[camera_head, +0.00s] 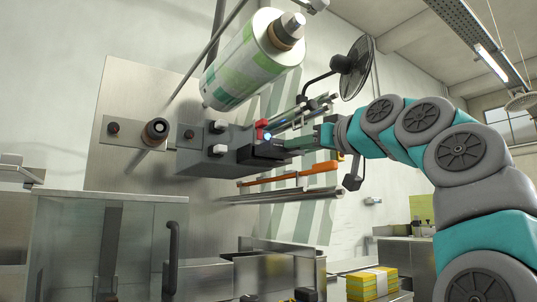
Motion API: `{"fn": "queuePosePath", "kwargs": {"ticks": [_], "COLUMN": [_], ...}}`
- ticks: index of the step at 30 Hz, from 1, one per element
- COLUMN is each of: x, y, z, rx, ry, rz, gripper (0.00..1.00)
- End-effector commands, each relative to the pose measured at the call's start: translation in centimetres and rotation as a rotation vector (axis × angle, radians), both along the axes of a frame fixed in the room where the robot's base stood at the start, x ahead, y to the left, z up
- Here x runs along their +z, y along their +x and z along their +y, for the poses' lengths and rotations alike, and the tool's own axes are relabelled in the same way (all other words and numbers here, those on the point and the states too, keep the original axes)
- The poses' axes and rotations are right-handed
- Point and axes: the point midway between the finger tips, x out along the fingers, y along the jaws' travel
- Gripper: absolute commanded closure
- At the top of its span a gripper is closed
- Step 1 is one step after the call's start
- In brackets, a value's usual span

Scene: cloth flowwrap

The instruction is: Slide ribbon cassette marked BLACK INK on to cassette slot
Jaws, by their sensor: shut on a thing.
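The black ribbon cassette (262,154) is a small dark box at the right end of the grey printer block (203,160) on the metal panel. My gripper (299,145) comes in from the right and is shut on the cassette's right end. The cassette appears to be up against the block, where the cassette slot would be; the slot opening is hidden, so I cannot tell how far in it is. The BLACK INK marking is too small to read.
A large green-and-white film roll (250,62) hangs above the block. An orange bar (300,175) and metal rails (290,195) run just below my gripper. A black fan (354,68) stands behind my arm. Yellow packs (371,283) lie at lower right.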

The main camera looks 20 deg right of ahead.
Motion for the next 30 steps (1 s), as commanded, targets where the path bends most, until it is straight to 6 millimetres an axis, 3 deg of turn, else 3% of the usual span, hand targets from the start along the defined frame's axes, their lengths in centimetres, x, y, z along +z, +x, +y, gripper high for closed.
{"fn": "queuePosePath", "kwargs": {"ticks": [30], "x": [0.1], "y": [2.2], "z": [0.7], "rx": [0.000], "ry": [0.000], "rz": [-0.001], "gripper": [1.00]}}
